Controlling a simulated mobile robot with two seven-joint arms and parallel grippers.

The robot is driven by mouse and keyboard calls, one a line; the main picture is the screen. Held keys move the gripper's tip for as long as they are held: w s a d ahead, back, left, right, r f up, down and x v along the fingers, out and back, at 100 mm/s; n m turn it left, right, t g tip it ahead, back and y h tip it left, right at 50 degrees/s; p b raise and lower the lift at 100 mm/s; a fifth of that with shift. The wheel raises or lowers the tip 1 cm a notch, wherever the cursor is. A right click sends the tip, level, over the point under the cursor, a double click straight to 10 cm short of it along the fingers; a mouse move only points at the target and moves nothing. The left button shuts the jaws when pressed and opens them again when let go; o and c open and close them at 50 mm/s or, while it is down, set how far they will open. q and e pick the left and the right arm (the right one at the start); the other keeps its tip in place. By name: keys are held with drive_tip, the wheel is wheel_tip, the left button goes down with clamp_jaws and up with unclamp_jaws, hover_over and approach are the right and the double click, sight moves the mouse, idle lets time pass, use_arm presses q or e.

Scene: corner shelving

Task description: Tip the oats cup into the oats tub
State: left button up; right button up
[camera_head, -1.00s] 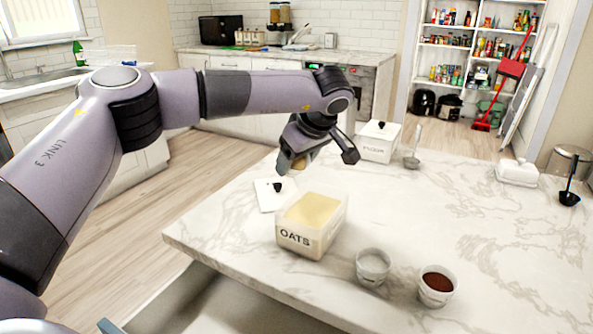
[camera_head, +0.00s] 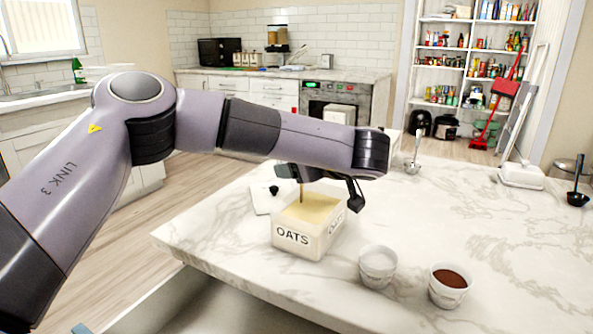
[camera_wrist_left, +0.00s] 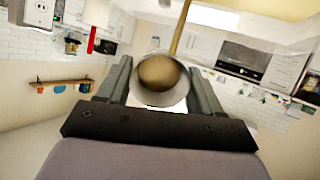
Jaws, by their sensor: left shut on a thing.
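In the left wrist view my left gripper (camera_wrist_left: 160,92) is shut on the oats cup (camera_wrist_left: 150,98), which is tipped with oats (camera_wrist_left: 158,72) inside. A thin brown stream of oats (camera_wrist_left: 180,28) leaves its mouth. In the head view the stream (camera_head: 301,190) falls into the tub. My right gripper is not in view.
A white lid with a black knob (camera_head: 262,198) lies behind the tub. A cup with pale contents (camera_head: 378,267) and a cup of brown powder (camera_head: 449,286) stand to its right. A metal scoop (camera_head: 414,155) and a white dish (camera_head: 520,177) are farther back. The right tabletop is mostly clear.

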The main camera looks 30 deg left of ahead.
use_arm(q)
drive_tip(key=shift+d+f+y+b, duration=0.15)
drive_tip(key=shift+f+y+b, duration=0.15)
drive_tip(key=shift+f+y, duration=0.1)
drive_tip(key=shift+s+d+f+t+y+b, duration=0.15)
drive_tip(key=shift+f+t+y+b, duration=0.15)
drive_tip(key=shift+t+y+b, duration=0.3)
drive_tip(key=y, duration=0.1)
drive_tip(key=t+y+b, duration=0.1)
drive_tip(key=shift+s+d+r+y, duration=0.15)
drive_tip(key=shift+d+r+y, duration=0.1)
drive_tip(key=shift+d+y, duration=0.1)
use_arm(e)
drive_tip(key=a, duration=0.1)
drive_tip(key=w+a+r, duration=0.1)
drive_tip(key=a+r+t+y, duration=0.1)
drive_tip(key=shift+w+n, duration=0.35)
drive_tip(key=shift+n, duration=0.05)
